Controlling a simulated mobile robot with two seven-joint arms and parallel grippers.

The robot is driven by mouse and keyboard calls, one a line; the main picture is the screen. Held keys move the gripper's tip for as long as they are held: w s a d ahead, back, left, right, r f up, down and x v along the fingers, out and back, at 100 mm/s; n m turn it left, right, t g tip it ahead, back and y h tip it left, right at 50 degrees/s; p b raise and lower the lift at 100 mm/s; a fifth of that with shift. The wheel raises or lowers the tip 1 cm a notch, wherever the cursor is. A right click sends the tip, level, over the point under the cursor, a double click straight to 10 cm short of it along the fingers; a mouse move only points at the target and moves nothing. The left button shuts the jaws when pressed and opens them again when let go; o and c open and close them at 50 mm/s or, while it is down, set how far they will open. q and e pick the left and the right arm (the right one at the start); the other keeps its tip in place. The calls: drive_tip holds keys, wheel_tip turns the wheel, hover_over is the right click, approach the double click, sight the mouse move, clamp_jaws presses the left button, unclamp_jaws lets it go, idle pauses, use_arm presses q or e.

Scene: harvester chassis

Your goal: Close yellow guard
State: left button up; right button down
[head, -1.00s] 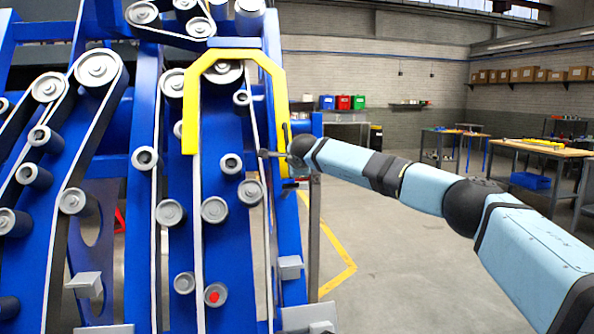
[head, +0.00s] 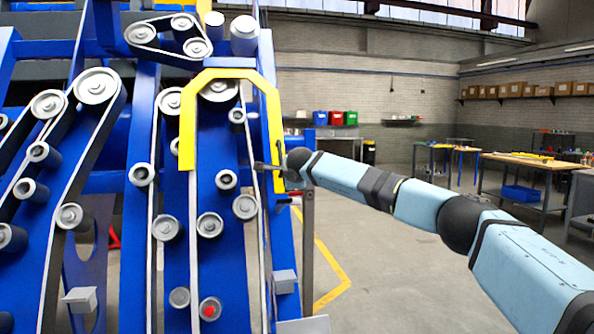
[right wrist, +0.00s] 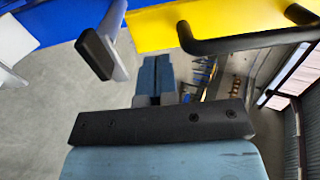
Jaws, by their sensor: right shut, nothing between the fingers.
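The yellow guard (head: 231,74) is an arch-shaped frame on the front of the blue machine, around a column of grey rollers. Its right leg carries a black handle, clear in the right wrist view (right wrist: 240,44) against the yellow guard (right wrist: 220,22). My right gripper (head: 259,166) comes in from the right and reaches across the lower part of the right leg, close to the handle. In the right wrist view its fingers (right wrist: 157,78) are together and empty, below the handle. I cannot tell whether they touch the handle or guard. My left gripper is not in view.
The blue machine (head: 140,205) with rollers and belts fills the left side. A grey bar with a black end (right wrist: 97,55) stands close left of my right fingers. Open floor lies to the right, with workbenches (head: 535,160) farther back.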

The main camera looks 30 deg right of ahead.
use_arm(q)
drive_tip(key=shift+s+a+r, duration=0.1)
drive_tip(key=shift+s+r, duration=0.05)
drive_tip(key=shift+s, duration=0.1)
use_arm(e)
drive_tip(key=v, duration=1.1)
drive_tip(key=shift+r, duration=0.15)
